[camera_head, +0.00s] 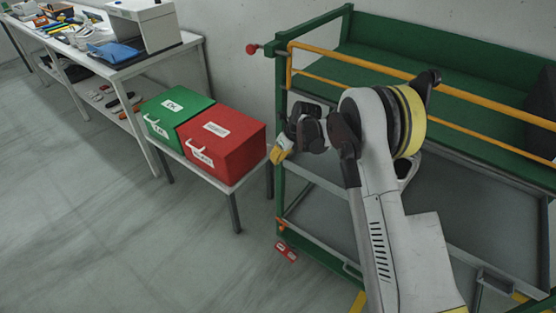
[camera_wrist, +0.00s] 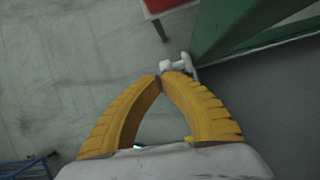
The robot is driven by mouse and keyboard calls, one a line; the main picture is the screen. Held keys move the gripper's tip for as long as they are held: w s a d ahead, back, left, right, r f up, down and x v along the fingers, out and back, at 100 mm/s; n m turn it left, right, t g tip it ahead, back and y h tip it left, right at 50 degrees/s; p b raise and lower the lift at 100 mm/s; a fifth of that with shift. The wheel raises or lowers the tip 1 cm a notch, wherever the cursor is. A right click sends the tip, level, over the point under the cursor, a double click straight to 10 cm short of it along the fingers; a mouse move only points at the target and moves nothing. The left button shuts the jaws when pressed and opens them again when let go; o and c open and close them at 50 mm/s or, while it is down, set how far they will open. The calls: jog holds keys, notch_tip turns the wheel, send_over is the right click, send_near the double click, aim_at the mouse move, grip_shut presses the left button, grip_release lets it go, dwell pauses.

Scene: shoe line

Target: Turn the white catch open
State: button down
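The white catch (camera_wrist: 178,65) shows in the wrist view, on the edge of the green frame, just beyond my fingertips. My gripper (camera_wrist: 163,76) has two yellow ribbed fingers that bow apart in the middle and come together at the tips. The tips are at or very near the catch, slightly to its left; I cannot tell whether they touch it. Nothing shows held between the fingers. In the head view my gripper (camera_head: 280,150) is beside the left end of the green cart (camera_head: 281,195), and I cannot make out the catch there.
A green box (camera_head: 173,108) and a red box (camera_head: 222,142) stand on a low table (camera_head: 232,184) left of the cart. An orange rail (camera_head: 420,84) crosses the cart's front. A long workbench with tools is at the upper left. The floor at left is clear.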

jog(key=shift+r, duration=0.1)
dwell(0.4)
jog(key=v, duration=0.7)
jog(key=shift+s+d, duration=0.1)
jog(key=shift+s, duration=0.1)
